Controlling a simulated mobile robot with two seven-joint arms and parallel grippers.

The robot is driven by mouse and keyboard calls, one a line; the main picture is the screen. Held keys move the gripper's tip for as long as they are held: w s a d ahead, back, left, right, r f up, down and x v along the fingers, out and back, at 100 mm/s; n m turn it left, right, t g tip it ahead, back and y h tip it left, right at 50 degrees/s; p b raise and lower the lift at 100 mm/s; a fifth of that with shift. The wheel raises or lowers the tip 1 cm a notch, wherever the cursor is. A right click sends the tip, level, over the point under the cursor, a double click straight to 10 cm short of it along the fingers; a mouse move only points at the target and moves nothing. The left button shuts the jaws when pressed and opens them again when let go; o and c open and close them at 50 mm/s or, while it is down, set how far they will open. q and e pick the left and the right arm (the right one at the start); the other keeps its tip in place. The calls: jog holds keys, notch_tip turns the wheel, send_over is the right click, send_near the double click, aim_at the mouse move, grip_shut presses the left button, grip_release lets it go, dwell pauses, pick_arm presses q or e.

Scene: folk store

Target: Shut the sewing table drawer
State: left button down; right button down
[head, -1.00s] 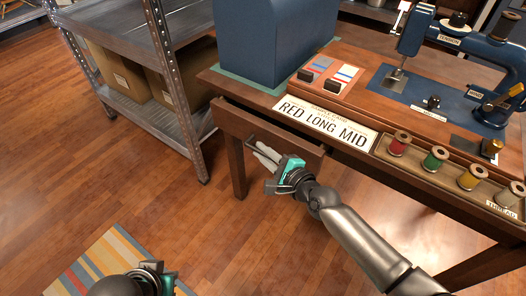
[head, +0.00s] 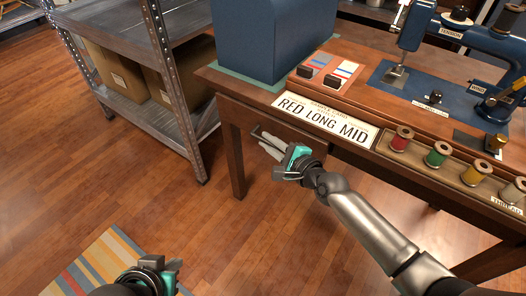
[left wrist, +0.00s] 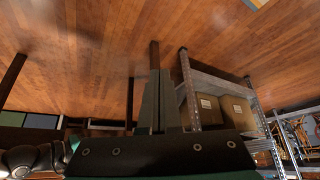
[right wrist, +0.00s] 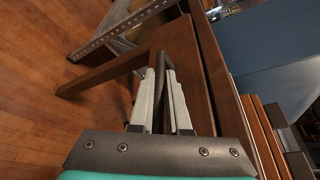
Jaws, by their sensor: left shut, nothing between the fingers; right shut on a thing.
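The wooden sewing table (head: 238,165) has a drawer (head: 290,131) under its top, at the left end of its front. The drawer front now looks about level with the table's frame. My right gripper (head: 268,143) is at the drawer front, shut on its dark bar handle (head: 258,131). In the right wrist view its pale fingers (right wrist: 160,95) are on both sides of the dark handle bar (right wrist: 158,80). My left gripper (head: 172,268) is low over the floor, away from the table. In the left wrist view its fingers (left wrist: 160,105) are together and empty.
On the table stand a blue box (head: 265,40), a blue sewing machine (head: 440,35), a RED LONG MID card (head: 325,118) and a thread tray (head: 450,172) with several spools. A metal shelf (head: 165,110) stands left of the table. A striped rug (head: 95,260) lies on open floor.

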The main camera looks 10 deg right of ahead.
pick_arm(q)
jog(key=shift+w+d+r+t, duration=0.35)
jog(key=shift+t, duration=0.05)
pick_arm(e)
jog(key=shift+w+d, duration=0.45)
jog(key=shift+d, duration=0.05)
jog(key=c, duration=0.9)
grip_release()
jog(key=p+v, duration=0.1)
jog(key=v, duration=0.2)
jog(key=shift+s+r, duration=0.1)
jog(key=shift+s, duration=0.1)
pick_arm(q)
notch_tip(320, 180, down, 5)
jog(key=s+a+g+p, duration=0.2)
jog(key=shift+s+a+g+y+p, duration=0.25)
jog(key=shift+g+y+p, duration=0.1)
jog(key=shift+g+y, duration=0.05)
pick_arm(e)
jog(key=v, duration=1.1)
jog(key=shift+s+d, duration=0.2)
jog(key=shift+s, duration=0.15)
